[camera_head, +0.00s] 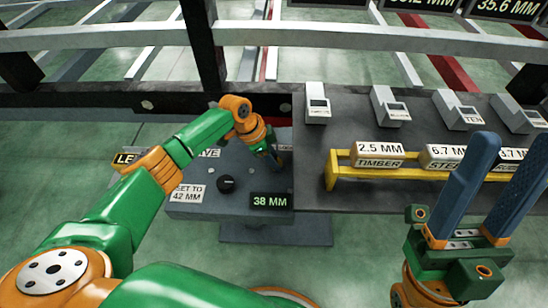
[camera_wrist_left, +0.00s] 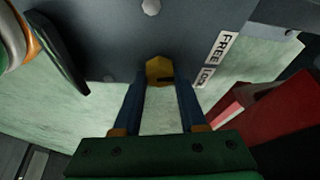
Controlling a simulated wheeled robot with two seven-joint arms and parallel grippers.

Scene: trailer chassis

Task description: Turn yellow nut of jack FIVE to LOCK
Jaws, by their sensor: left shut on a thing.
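The yellow nut (camera_wrist_left: 158,70) shows in the left wrist view, on the edge of a grey panel (camera_wrist_left: 110,35). A small dark mark lies on its lower right side. My left gripper (camera_wrist_left: 160,84) is shut on the nut, with a blue finger on each side. In the head view my left gripper (camera_head: 272,158) is at the right side of the grey box; the nut is hidden there. My right gripper (camera_head: 512,146) is open and empty at lower right.
The grey box carries a black knob (camera_head: 226,184), a SET TO 42 MM label (camera_head: 187,193) and a 38 MM display (camera_head: 271,201). A yellow rack (camera_head: 332,170) with marked blocks stands right. A chassis beam (camera_head: 80,100) runs behind. Red part (camera_wrist_left: 285,120) lies right of the fingers.

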